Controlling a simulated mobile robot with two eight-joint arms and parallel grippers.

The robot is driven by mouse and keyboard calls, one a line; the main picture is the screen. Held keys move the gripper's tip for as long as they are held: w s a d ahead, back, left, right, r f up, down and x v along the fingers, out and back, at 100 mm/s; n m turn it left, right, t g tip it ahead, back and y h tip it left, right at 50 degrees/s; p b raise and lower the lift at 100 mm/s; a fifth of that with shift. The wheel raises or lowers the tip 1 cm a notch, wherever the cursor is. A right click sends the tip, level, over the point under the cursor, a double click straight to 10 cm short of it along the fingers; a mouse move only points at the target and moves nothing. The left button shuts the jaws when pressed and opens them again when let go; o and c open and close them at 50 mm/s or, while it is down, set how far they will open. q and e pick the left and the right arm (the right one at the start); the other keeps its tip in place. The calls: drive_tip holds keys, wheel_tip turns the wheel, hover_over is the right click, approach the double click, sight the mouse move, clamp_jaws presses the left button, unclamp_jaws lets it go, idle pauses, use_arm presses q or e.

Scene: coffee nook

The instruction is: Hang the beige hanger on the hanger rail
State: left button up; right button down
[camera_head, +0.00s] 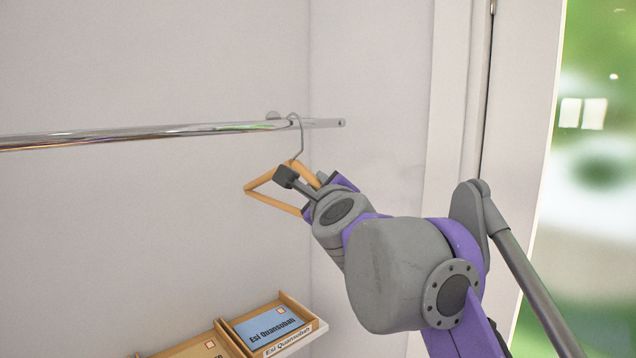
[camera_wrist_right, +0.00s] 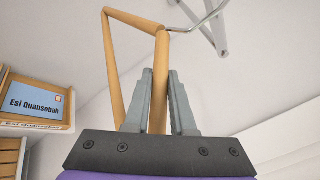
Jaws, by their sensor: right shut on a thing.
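The beige hanger (camera_head: 262,183) has a wooden body and a thin metal hook (camera_head: 300,135). My right gripper (camera_head: 298,183) is shut on the hanger's body, just below the hook. In the right wrist view the hanger (camera_wrist_right: 161,75) runs between the two fingers (camera_wrist_right: 160,105). My left gripper is not in view.
Below the rail, a wooden tray (camera_head: 314,326) holds a blue card (camera_head: 268,325) labelled "Esi Quansobah"; another tray with an orange card (camera_head: 200,348) stands beside it. A wall stands behind the rail. A bright window (camera_head: 595,180) is at the right.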

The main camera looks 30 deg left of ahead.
drive_tip(key=c, duration=0.7)
unclamp_jaws()
drive_tip(key=b+v, duration=0.2)
drive_tip(key=v, duration=0.9)
drive_tip(key=shift+f, duration=0.15)
